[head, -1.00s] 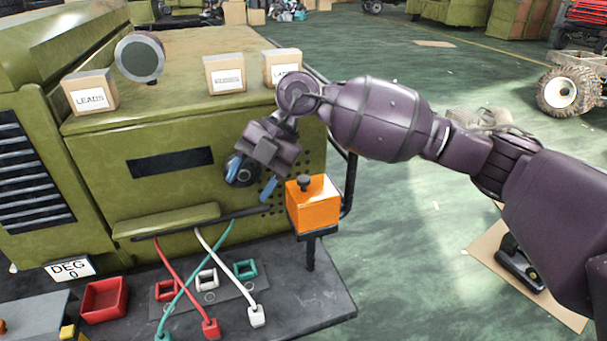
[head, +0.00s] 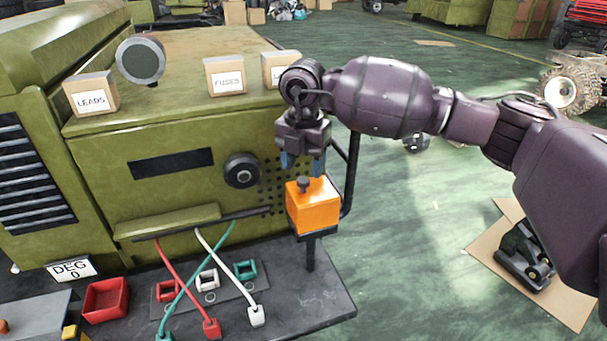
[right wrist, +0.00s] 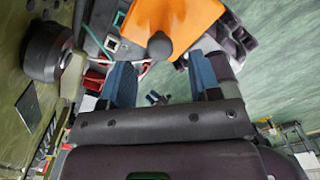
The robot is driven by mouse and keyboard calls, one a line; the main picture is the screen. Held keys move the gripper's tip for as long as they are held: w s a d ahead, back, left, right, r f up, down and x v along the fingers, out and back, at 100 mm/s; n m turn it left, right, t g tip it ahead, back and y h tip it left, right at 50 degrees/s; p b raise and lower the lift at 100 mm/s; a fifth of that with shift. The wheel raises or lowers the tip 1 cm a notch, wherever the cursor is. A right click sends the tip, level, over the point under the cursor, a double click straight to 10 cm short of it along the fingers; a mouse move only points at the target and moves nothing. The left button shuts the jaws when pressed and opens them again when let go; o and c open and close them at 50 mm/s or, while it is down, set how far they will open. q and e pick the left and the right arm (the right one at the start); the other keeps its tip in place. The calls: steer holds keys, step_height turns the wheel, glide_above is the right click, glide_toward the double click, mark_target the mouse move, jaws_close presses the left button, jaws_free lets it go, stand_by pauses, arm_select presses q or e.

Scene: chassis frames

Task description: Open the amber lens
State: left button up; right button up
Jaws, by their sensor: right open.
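The amber lens (head: 314,212) is an orange box-shaped cover with a dark knob (head: 303,184) on top. It stands on a post at the right end of the dark shelf, and its lid looks closed. My right gripper (head: 303,165) is open and empty just above the knob, with its blue fingers pointing down. In the right wrist view the amber lens (right wrist: 180,18) is at the top, and its knob (right wrist: 160,45) shows beyond the blue fingers, between them in the picture. I cannot tell whether the fingers touch the knob. My left gripper is not in view.
A black round dial (head: 241,171) sits on the green cabinet left of the lens. A dark upright bar (head: 350,175) stands close behind and right of it. Red, white and green leads cross the shelf (head: 290,310) below. Open floor lies to the right.

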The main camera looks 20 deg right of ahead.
mark_target(304, 179)
steer(key=shift+f, duration=1.7)
steer(key=shift+c, duration=0.3)
jaws_close()
